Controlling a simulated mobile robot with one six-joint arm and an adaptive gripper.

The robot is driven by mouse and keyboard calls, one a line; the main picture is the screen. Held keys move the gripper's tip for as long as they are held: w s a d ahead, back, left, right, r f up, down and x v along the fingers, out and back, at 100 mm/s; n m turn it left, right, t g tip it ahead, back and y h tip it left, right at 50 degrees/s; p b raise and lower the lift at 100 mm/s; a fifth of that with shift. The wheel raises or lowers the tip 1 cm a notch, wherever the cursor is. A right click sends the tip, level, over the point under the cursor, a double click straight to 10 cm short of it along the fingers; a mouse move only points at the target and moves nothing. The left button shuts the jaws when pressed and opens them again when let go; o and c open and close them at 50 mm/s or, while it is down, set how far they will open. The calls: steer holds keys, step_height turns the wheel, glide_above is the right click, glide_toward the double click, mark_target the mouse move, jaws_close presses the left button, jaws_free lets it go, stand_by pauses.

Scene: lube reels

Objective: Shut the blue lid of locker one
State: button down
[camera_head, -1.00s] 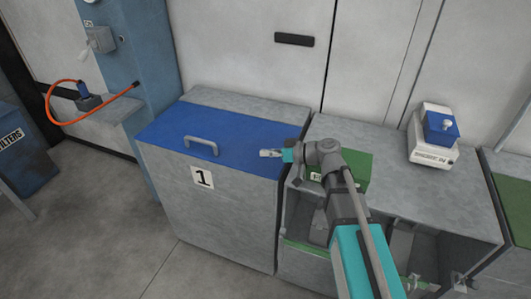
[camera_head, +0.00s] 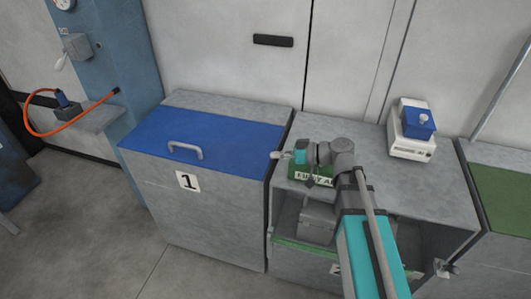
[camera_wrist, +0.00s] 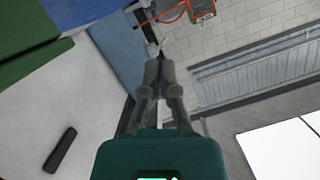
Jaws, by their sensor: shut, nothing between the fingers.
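The blue lid (camera_head: 225,137) lies flat on top of grey locker one (camera_head: 205,220), with no visible gap along its front edge. Its grey handle (camera_head: 185,150) faces the front, above the "1" label (camera_head: 187,181). My gripper (camera_head: 276,155) is shut and empty. It is just at the right end of the lid, by the border with the neighbouring locker, pointing left. Whether it touches the lid cannot be told. In the wrist view my gripper (camera_wrist: 153,50) shows with its fingertips together.
A blue pillar (camera_head: 105,70) and an orange hose (camera_head: 45,133) are at left. Floor in front is clear.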

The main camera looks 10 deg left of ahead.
steer(key=shift+d+r, duration=0.15)
steer(key=shift+d, duration=0.5)
steer(key=shift+s, duration=0.2)
